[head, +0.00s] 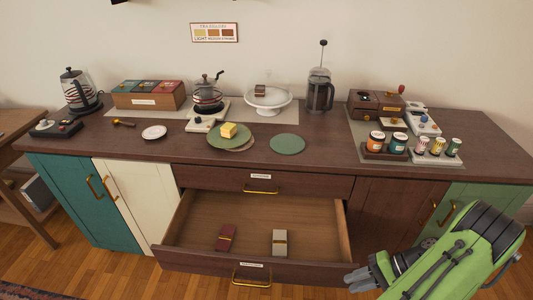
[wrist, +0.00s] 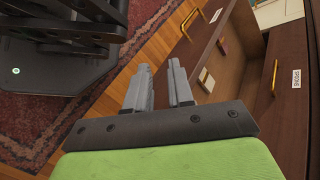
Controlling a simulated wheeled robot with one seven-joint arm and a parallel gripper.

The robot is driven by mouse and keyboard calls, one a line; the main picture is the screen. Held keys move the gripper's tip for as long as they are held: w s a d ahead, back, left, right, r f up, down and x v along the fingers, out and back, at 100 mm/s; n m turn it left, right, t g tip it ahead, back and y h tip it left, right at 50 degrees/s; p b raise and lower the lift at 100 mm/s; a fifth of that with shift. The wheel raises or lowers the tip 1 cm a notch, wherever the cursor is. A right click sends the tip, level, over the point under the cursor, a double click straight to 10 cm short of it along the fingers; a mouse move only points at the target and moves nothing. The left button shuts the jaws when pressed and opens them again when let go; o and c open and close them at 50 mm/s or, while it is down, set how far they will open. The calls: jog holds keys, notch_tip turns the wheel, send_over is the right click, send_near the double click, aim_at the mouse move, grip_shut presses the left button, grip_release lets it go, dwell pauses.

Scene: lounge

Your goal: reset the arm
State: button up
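My green arm reaches in at the lower right of the head view, and my gripper (head: 358,279) is low in front of the cabinet, right of the open drawer (head: 190,218). In the wrist view my gripper (wrist: 160,68) shows two grey fingers with a narrow gap between them and nothing held. The fingers point along the cabinet front, over the floor. The open drawer also shows in the wrist view (wrist: 232,62), to the right of the fingers, apart from them.
The drawer holds a dark red packet (head: 226,238) and a pale packet (head: 280,242). The countertop (head: 330,155) carries a kettle (head: 78,90), a French press (head: 319,92), a cake stand (head: 267,98) and jars (head: 376,142). Wooden floor (wrist: 163,45) and a patterned rug (wrist: 100,100) lie below.

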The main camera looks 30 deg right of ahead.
jog(key=w+a+r+n+g+h, duration=0.25)
jog(key=w+a+r, duration=0.3)
jog(key=r, duration=0.35)
jog(key=w+a+r+n+g+h, duration=0.2)
jog(key=w+a+r+n+h, duration=0.25)
jog(key=a+r, duration=0.35)
jog(key=s+a+r+n+t+h, duration=0.2)
jog(key=s+a+r+n+t, duration=0.3)
jog(key=s+a+r, duration=0.45)
notch_tip(320, 180, up, 14)
jog(key=w+a+p, duration=0.1)
jog(key=p, duration=1.2)
jog(key=shift+w+a, duration=0.2)
jog(key=shift+w, duration=0.1)
